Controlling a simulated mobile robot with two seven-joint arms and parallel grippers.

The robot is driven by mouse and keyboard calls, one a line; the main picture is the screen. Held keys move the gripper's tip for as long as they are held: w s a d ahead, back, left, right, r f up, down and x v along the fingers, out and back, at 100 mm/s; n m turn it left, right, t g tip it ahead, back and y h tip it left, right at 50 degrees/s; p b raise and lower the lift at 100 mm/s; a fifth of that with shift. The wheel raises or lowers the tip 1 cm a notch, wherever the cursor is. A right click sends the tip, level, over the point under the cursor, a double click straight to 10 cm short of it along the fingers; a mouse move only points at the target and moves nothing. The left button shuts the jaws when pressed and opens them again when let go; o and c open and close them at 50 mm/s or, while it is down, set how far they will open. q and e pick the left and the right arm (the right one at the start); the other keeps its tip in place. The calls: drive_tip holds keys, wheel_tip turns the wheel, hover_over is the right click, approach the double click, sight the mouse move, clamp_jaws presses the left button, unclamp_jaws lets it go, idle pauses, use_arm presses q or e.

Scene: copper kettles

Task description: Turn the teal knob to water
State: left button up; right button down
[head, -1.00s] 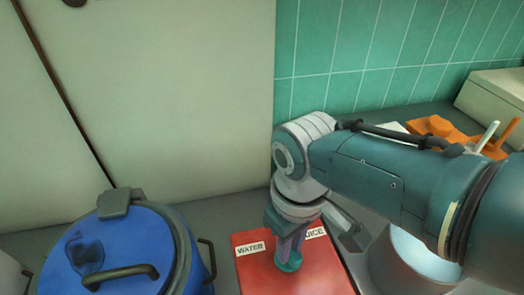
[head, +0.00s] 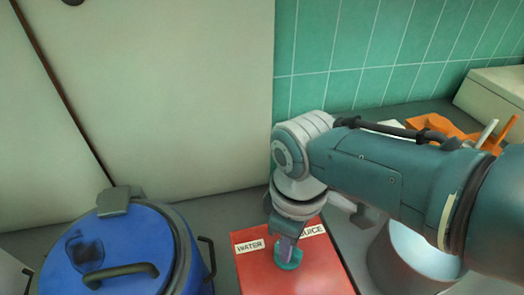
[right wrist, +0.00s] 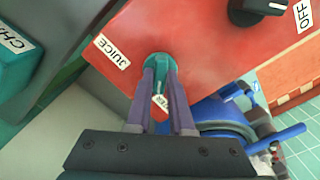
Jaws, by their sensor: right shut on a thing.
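The teal knob (head: 290,262) sits on a red panel (head: 252,270) in the head view, between a white WATER label (head: 250,246) on the left and a JUICE label (head: 314,231) on the right. My right gripper (head: 287,252) points down and is shut on the knob. In the right wrist view the purple fingers (right wrist: 160,80) hold the teal knob (right wrist: 160,61) between their tips. The JUICE label (right wrist: 112,51) shows clearly there; another label (right wrist: 160,102) is partly hidden between the fingers. I cannot tell which way the knob points. My left gripper is not in view.
A blue lidded pot (head: 120,245) stands left of the panel. A pale metal pot (head: 405,260) stands right, under my right arm. Orange items (head: 436,127) lie at the back right. A black knob (right wrist: 258,9) with an OFF label (right wrist: 303,14) shows on the red surface.

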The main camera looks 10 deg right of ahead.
drive_tip(key=c, duration=0.8)
unclamp_jaws()
wheel_tip(320, 180, up, 10)
drive_tip(key=p, duration=0.5)
drive_tip(key=shift+s, duration=0.1)
